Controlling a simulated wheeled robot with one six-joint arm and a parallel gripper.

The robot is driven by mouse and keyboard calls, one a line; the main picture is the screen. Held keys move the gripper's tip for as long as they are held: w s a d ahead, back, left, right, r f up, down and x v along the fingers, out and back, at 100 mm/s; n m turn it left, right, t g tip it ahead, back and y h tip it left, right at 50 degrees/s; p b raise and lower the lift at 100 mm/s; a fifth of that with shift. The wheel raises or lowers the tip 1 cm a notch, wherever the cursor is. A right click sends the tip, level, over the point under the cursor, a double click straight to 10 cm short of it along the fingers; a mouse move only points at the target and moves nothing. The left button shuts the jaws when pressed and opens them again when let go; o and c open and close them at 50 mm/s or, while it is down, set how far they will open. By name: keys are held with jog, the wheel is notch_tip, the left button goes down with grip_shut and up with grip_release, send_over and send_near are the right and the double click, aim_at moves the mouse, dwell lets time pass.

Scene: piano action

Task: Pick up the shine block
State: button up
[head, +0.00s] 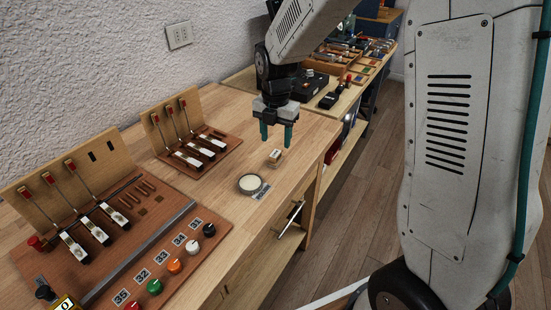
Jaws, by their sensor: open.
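A small block with a pale label and tan wooden sides (275,156), which looks like the shine block, lies on the workbench (308,150) near its right edge. My gripper (276,138) points down with its two teal fingers apart and nothing between them. It hangs just above and slightly behind the block in the head view. The exact height gap is hard to tell. The label's writing is too small to read.
A round cream-topped dish (250,183) with a small label sits in front of the block. Left are two wooden key-and-hammer stands (205,158) (150,205) and several coloured knobs (175,265). Black boxes (305,86) and tool trays stand behind. Bare wood surrounds the block.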

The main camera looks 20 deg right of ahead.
aim_at(275, 153)
jog(key=f, duration=0.6)
jog(key=shift+s+a+f, duration=0.15)
jog(key=shift+s+a, duration=0.05)
jog(key=c, duration=1)
